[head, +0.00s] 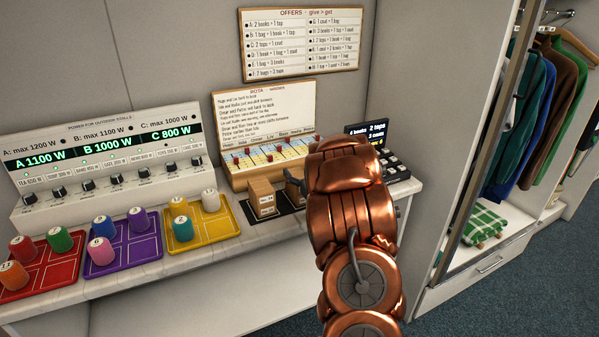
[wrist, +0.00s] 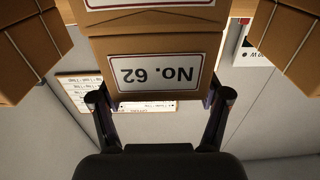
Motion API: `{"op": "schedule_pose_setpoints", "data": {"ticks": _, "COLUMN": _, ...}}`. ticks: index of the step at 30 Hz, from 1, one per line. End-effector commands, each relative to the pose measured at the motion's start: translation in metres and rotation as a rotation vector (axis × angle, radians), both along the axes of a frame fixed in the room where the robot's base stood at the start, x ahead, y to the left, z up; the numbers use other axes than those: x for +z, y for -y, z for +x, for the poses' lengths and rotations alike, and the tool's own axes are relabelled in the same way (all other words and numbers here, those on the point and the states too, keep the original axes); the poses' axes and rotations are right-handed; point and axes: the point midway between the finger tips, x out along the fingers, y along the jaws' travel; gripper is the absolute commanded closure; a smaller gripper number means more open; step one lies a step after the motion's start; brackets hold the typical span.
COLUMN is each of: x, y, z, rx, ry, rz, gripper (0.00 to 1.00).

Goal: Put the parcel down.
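In the wrist view a brown cardboard parcel labelled "No. 62" (wrist: 158,43) lies between the two dark fingers of my gripper (wrist: 161,97). The fingers press close on both its sides, so my gripper looks shut on it. In the head view my copper arm hides most of my gripper (head: 294,186), which is low over the counter (head: 180,262). A brown parcel with a white label (head: 262,194) stands on a black mat (head: 262,217) just left of it. Whether the held parcel touches the mat is hidden.
More brown parcels flank mine in the wrist view, one left (wrist: 35,50) and one right (wrist: 292,45). Left on the counter are a yellow tray (head: 212,229), a purple tray (head: 124,260) and a red tray (head: 42,282) with coloured pegs. The rota board (head: 264,112) stands behind.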

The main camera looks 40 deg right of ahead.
Motion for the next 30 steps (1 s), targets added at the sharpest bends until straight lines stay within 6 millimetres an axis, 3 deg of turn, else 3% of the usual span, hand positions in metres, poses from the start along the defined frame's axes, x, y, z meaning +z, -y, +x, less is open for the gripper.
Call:
{"op": "schedule_pose_setpoints", "data": {"ticks": 1, "x": -0.007, "y": -0.001, "z": -0.001, "rx": 0.000, "ry": -0.010, "rz": 0.008, "gripper": 0.15}}
{"op": "schedule_pose_setpoints", "data": {"ticks": 11, "x": -0.010, "y": -0.001, "z": -0.001, "rx": 0.000, "ry": -0.015, "rz": 0.012, "gripper": 0.12}}
{"op": "schedule_pose_setpoints", "data": {"ticks": 17, "x": 0.004, "y": -0.002, "z": -0.001, "rx": 0.001, "ry": -0.015, "rz": 0.012, "gripper": 0.12}}
{"op": "schedule_pose_setpoints", "data": {"ticks": 30, "x": 0.007, "y": -0.020, "z": -0.060, "rx": -0.001, "ry": -0.008, "rz": 0.006, "gripper": 0.12}}
